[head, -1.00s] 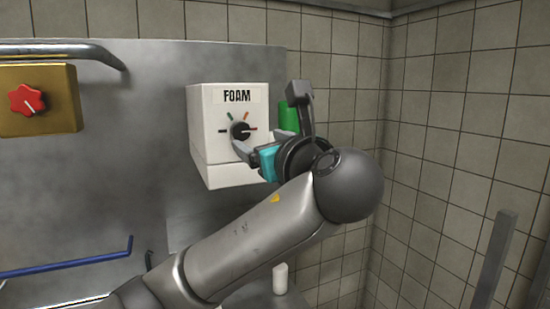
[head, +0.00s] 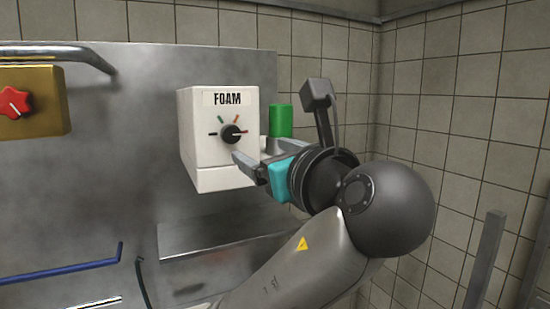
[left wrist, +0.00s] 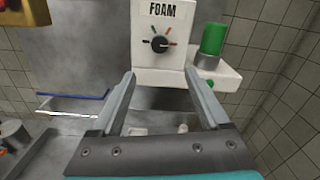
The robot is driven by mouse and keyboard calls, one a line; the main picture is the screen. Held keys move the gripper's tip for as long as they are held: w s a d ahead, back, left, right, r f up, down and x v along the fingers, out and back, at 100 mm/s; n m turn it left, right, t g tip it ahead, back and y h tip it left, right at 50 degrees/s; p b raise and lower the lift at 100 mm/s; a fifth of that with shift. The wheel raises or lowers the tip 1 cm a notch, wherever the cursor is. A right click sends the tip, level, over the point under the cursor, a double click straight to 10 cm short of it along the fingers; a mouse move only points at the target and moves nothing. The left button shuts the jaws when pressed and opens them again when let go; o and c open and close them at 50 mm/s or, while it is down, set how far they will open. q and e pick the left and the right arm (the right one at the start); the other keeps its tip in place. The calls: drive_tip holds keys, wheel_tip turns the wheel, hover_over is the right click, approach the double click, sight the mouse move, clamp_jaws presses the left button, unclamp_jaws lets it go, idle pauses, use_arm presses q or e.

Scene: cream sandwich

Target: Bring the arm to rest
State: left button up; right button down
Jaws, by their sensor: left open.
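My left gripper (head: 252,158) is in front of the lower right part of the white FOAM box (head: 205,150) in the head view. Its two fingers are apart with nothing between them. In the left wrist view the open fingers (left wrist: 160,95) point toward the box, and the black knob (left wrist: 160,44) with coloured marks shows above and between them, apart from the fingertips. The knob also shows clear of the fingers in the head view (head: 231,134). My right gripper is in neither view.
A green cylinder (head: 281,121) stands right of the box. A metal shelf (head: 215,240) lies below it. A brass box with a red knob (head: 14,103) and a blue rail (head: 60,265) are at the left. A tiled wall (head: 455,130) closes the right side.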

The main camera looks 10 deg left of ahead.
use_arm(q)
drive_tip(key=s+a+f+n+g+h, duration=0.1)
drive_tip(key=f+n+g+h, duration=0.15)
drive_tip(key=f, duration=0.65)
drive_tip(key=a+f+n+g+h, duration=0.1)
drive_tip(key=a+f+n+h, duration=0.15)
drive_tip(key=f, duration=0.75)
drive_tip(key=s+f+n+g+h, duration=0.15)
drive_tip(key=f+n, duration=0.25)
drive_tip(key=f, duration=0.5)
drive_tip(key=s+a+f+n+g+h, duration=0.2)
drive_tip(key=s+f+n+g, duration=0.1)
drive_tip(key=s+f+n, duration=0.65)
drive_tip(key=s+a+f+n+g+h, duration=0.25)
drive_tip(key=s+f+n, duration=0.35)
drive_tip(key=s+f, duration=0.5)
drive_tip(key=s+f+g+b, duration=0.25)
drive_tip(key=f+b, duration=0.75)
drive_tip(key=f, duration=2.1)
drive_tip(key=s+a+f+b, duration=0.1)
drive_tip(key=s+f+b, duration=0.4)
drive_tip(key=s+f, duration=0.3)
drive_tip(key=s+a+f+g+y+b, duration=0.1)
drive_tip(key=s+f+b, duration=0.4)
drive_tip(key=f, duration=1.2)
drive_tip(key=s+a, duration=0.1)
drive_tip(key=s, duration=0.2)
drive_tip(key=shift+s, duration=0.35)
